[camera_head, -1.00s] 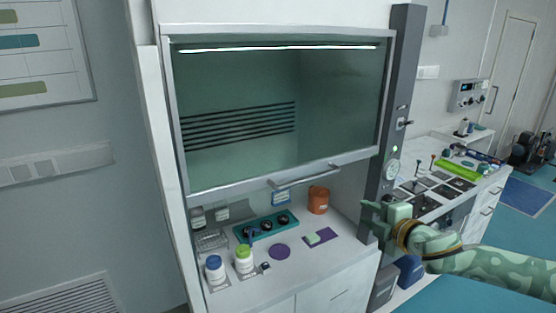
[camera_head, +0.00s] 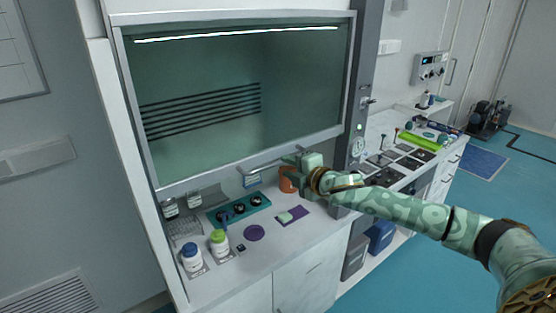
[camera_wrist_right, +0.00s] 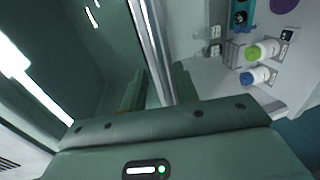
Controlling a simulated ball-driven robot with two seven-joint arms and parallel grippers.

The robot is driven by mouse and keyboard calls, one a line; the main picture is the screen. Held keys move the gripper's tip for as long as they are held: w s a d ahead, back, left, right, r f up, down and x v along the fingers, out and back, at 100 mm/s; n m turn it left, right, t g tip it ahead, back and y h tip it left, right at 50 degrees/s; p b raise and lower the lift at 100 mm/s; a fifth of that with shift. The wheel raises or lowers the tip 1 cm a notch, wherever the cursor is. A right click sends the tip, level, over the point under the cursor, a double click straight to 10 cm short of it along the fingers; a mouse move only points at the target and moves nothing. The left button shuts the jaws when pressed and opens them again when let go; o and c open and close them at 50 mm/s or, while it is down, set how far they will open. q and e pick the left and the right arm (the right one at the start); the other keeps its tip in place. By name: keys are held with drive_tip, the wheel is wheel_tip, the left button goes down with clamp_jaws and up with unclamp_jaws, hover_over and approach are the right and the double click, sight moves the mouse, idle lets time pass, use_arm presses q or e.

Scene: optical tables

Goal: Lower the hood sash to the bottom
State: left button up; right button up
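The hood sash (camera_head: 215,95) is a framed, tinted glass panel, raised with an open gap between its bottom rail and the worktop. A bar handle (camera_head: 262,162) runs along its lower right front. My right gripper (camera_head: 290,164) is at the right end of this handle. In the right wrist view, the two green fingers (camera_wrist_right: 160,86) stand apart, with the silver sash rail (camera_wrist_right: 148,45) running down between them in the picture. I cannot tell if they touch the handle. My left gripper is not in view.
On the hood worktop (camera_head: 290,242) are a teal rack (camera_head: 238,209), a purple disc (camera_head: 254,233), a purple mat (camera_head: 299,211), two bottles (camera_head: 220,244) and an orange container (camera_head: 286,184), partly behind my gripper. A grey post (camera_head: 366,60) with controls stands right of the sash.

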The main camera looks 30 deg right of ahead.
sight(278, 163)
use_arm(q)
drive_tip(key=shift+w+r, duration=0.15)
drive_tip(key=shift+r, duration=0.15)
use_arm(e)
drive_tip(key=x, duration=0.5)
drive_tip(key=shift+w+a+f, duration=0.1)
drive_tip(key=shift+w, duration=0.2)
clamp_jaws()
use_arm(q)
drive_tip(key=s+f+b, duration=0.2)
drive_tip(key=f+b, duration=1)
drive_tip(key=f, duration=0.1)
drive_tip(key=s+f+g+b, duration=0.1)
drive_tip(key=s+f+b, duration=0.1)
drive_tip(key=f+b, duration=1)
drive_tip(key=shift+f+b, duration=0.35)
drive_tip(key=shift+b, duration=0.35)
use_arm(e)
wheel_tip(278, 163, down, 41)
drive_tip(key=shift+r, duration=0.2)
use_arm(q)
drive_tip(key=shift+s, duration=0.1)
use_arm(e)
drive_tip(key=shift+s, duration=0.1)
unclamp_jaws()
drive_tip(key=shift+f, duration=0.1)
